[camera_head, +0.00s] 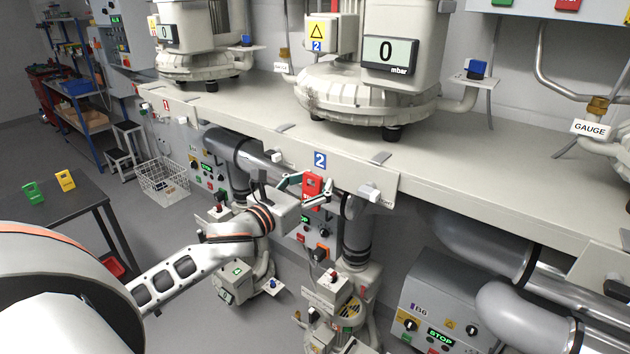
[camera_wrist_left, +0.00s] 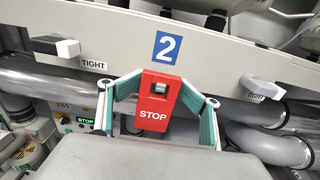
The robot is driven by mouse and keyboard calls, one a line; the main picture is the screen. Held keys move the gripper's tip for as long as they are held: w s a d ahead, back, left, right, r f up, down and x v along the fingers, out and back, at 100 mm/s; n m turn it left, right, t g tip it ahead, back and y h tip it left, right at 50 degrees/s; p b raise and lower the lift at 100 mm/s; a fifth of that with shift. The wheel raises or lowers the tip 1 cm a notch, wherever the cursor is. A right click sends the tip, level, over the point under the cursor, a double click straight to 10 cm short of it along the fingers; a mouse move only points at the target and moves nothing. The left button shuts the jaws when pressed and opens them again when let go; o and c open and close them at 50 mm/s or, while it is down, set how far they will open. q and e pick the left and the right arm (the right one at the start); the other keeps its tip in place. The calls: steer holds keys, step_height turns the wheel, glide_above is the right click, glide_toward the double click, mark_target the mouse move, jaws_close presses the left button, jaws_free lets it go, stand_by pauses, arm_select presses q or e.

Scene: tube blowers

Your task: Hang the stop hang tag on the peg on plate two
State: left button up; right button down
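The red stop hang tag (camera_head: 312,186) is upright in front of the cream plate two (camera_head: 345,172), below the blue 2 label (camera_head: 320,160). My left gripper (camera_head: 306,190) is shut on the tag. In the left wrist view its fingertips (camera_wrist_left: 162,80) press the tag's two side edges, and the tag (camera_wrist_left: 154,105) reads STOP. A small grey and black piece shows in the slot near the tag's top. I cannot tell whether it is the peg, which is otherwise hidden. My right gripper is not in view.
Large grey pipes and a pump (camera_head: 340,313) are below. A dark table (camera_head: 75,210) at left bears a green tag (camera_head: 33,193) and a yellow tag (camera_head: 65,180).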

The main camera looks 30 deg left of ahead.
arm_select(q)
steer(key=s, duration=1.2)
steer(key=shift+a, duration=0.45)
steer(key=s+d+f+n+g+y, duration=0.1)
steer(key=s+f+n+g, duration=0.1)
steer(key=f+n, duration=0.75)
steer(key=s+d+f+n+g, duration=0.1)
steer(key=s+f+n+g, duration=0.1)
steer(key=f+n, duration=0.8)
steer(key=s+d+f+n+g, duration=0.1)
steer(key=s+d+f+n, duration=0.2)
steer(key=f, duration=0.4)
steer(key=s+d+f+n+g+h, duration=0.1)
steer(key=s+d+f+n, duration=0.2)
steer(key=d+f+n, duration=0.3)
steer(key=s+d+f+n+g, duration=0.1)
steer(key=s+d+f+n, duration=0.3)
steer(key=f, duration=0.4)
steer(key=shift+d+f+g+h, duration=0.3)
steer(key=shift+d+h, duration=0.1)
steer(key=shift+d, duration=0.05)
